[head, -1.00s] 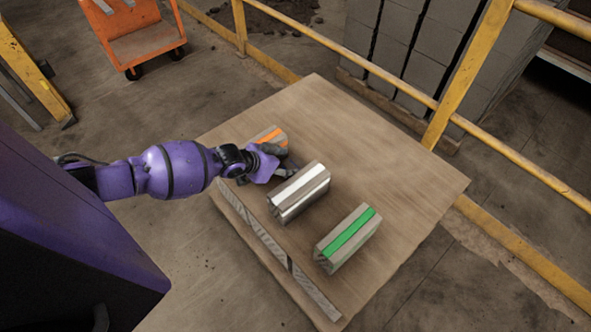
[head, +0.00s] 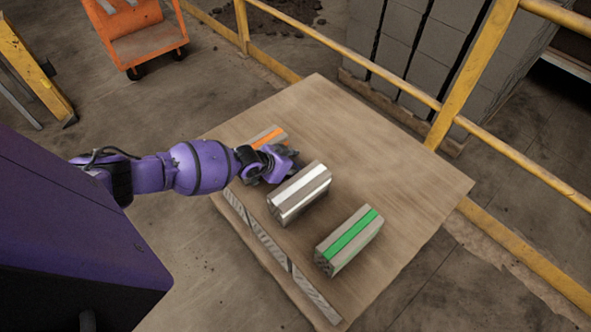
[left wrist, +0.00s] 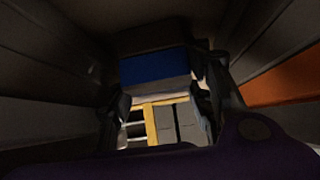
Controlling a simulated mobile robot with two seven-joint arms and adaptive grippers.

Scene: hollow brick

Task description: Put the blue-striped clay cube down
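The blue-striped clay cube (left wrist: 154,68) shows in the left wrist view as a blue band over a pale face. It spans the gap between the fingers of my left gripper (left wrist: 160,98), which look closed against its two sides. In the head view my left gripper (head: 284,158) is low over the table, between the orange-striped brick (head: 264,138) and the white-striped brick (head: 299,192). The hand hides the cube there. I cannot tell whether the cube touches the tabletop. My right gripper is out of view.
A green-striped brick (head: 348,241) stands near the front right of the wooden table (head: 385,160). The table's right and far parts are clear. Yellow railings (head: 465,85) and stacked grey blocks (head: 415,45) are behind; an orange cart (head: 142,40) is at the back left.

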